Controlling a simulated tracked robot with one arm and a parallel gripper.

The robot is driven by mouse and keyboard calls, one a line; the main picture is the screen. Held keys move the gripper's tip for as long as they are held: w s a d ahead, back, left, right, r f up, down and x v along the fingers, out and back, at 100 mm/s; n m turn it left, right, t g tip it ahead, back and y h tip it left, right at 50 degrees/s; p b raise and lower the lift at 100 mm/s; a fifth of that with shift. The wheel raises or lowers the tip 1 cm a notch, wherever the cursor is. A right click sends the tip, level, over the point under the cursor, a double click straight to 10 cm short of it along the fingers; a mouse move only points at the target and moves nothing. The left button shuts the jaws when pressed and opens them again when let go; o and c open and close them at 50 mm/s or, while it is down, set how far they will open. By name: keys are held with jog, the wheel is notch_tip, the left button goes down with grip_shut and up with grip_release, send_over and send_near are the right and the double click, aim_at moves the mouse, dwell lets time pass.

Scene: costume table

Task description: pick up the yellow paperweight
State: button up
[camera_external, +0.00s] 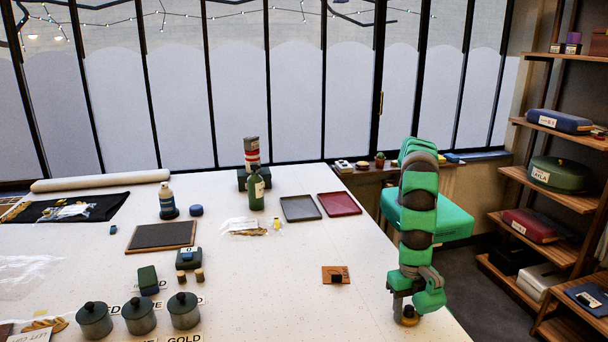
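My gripper (404,303) points down at the right front part of the white table, at the end of my green and dark grey arm. A small dark gold or yellow-brown round piece (409,317) shows right at the fingertips, partly hidden by them; it may be the yellow paperweight. I cannot tell whether the fingers are closed on it, or whether it touches the table. A small bright yellow object (277,223) stands farther back, beside a clear plastic bag, well away from my gripper; it is too small to identify.
A brown square piece (336,275) lies left of my gripper. A grey tray (299,208) and a red tray (339,204) lie farther back. A green bottle (256,193) and several lidded pots (184,310) stand to the left. The table between is mostly clear. Shelves (552,188) stand at right.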

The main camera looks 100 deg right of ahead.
aim_at(410, 309)
jog(key=c, duration=0.4)
jog(key=shift+r, duration=0.1)
jog(key=shift+c, duration=0.2)
jog(key=shift+r, duration=1.75)
jog(key=shift+s+d+r+b, duration=0.25)
jog(key=shift+s+d, duration=1.25)
jog(key=shift+d, duration=0.7)
jog(key=shift+s+d+r+b, duration=0.2)
jog(key=shift+s+d, duration=1.3)
jog(key=shift+d, duration=0.7)
jog(key=shift+s+d+r+b, duration=0.15)
jog(key=shift+s+d+r, duration=0.1)
jog(key=shift+s+d, duration=1.6)
